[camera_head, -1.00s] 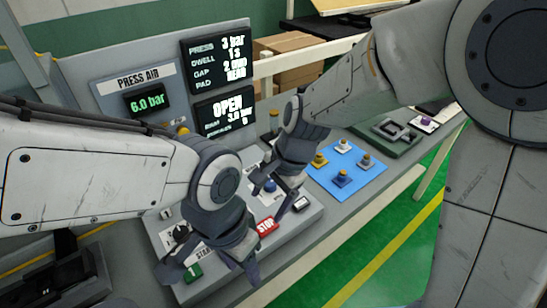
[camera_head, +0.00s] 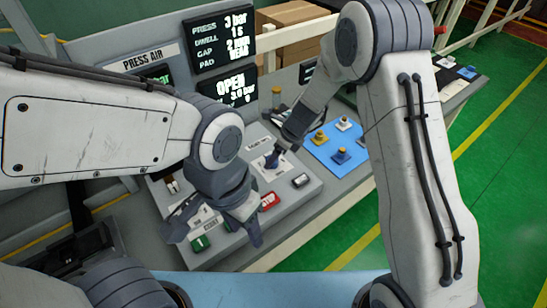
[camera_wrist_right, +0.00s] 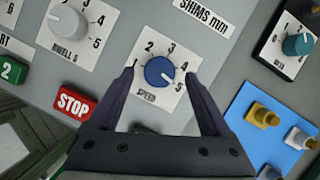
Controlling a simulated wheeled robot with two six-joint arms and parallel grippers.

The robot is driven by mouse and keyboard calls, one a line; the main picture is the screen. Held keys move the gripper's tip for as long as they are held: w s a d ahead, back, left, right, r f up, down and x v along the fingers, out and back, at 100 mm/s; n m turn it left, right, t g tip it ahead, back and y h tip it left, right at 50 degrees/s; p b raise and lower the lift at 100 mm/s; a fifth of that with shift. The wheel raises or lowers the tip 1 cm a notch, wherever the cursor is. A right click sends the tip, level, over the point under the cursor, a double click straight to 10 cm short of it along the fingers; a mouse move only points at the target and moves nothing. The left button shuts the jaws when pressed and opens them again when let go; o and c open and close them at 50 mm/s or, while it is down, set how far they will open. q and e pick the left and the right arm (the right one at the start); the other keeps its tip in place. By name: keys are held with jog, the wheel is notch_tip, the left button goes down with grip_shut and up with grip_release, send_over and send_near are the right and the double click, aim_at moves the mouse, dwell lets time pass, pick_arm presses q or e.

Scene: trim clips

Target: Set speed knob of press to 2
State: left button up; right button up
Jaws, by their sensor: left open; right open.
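The blue speed knob (camera_wrist_right: 159,71) sits on a white dial plate marked 1 to 5, labelled SPEED. Its pale mark appears to point toward the 5. My right gripper (camera_wrist_right: 160,77) is open, with one finger on each side of the knob; I cannot tell whether they touch it. In the head view the knob (camera_head: 271,161) is partly hidden by the right gripper. My left gripper (camera_head: 215,228) is open and empty over the front of the press panel, near the green button.
The white dwell knob (camera_wrist_right: 66,23) and red STOP button (camera_wrist_right: 74,103) lie left of the speed dial. A teal knob (camera_wrist_right: 297,44) is at the right. A blue mat (camera_head: 325,150) with several small knobbed parts lies right of the panel. Screens (camera_head: 222,40) stand behind.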

jog(key=shift+x, duration=0.85)
grip_shut()
